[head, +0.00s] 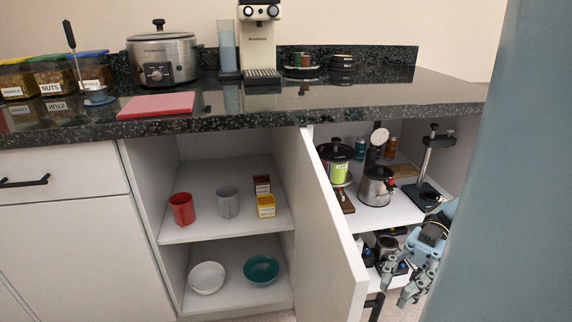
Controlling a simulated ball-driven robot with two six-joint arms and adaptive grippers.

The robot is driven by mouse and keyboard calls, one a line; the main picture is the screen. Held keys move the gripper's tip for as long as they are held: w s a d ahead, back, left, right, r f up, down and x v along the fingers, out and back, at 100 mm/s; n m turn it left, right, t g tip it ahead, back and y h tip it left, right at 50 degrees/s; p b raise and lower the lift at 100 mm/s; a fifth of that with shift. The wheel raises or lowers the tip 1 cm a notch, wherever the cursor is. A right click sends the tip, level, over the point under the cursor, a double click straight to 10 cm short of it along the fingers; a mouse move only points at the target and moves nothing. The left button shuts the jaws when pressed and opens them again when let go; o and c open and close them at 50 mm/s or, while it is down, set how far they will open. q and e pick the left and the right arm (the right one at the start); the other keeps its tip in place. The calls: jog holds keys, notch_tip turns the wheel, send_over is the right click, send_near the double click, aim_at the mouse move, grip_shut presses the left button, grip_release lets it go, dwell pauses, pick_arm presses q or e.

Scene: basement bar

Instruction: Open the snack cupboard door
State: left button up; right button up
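The cupboard door (330,220) is a white panel standing swung out from the cabinet front, to the right of an open compartment (215,170). Its dark handle (375,306) shows at the lower right, on the side facing away from that compartment. My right gripper (397,291) is to the right of the door and handle, low in front of the right-hand shelves. Its fingers look spread and hold nothing that I can see. It appears apart from the door. My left gripper is not in view.
The compartment holds a red mug (182,208), a grey mug (228,203), small boxes (265,205) and two bowls (261,269). Coffee gear (377,187) stands on the right-hand shelves near my gripper. The dark countertop (350,101) overhangs the cabinets.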

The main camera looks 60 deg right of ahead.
jog(key=shift+v, duration=1.75)
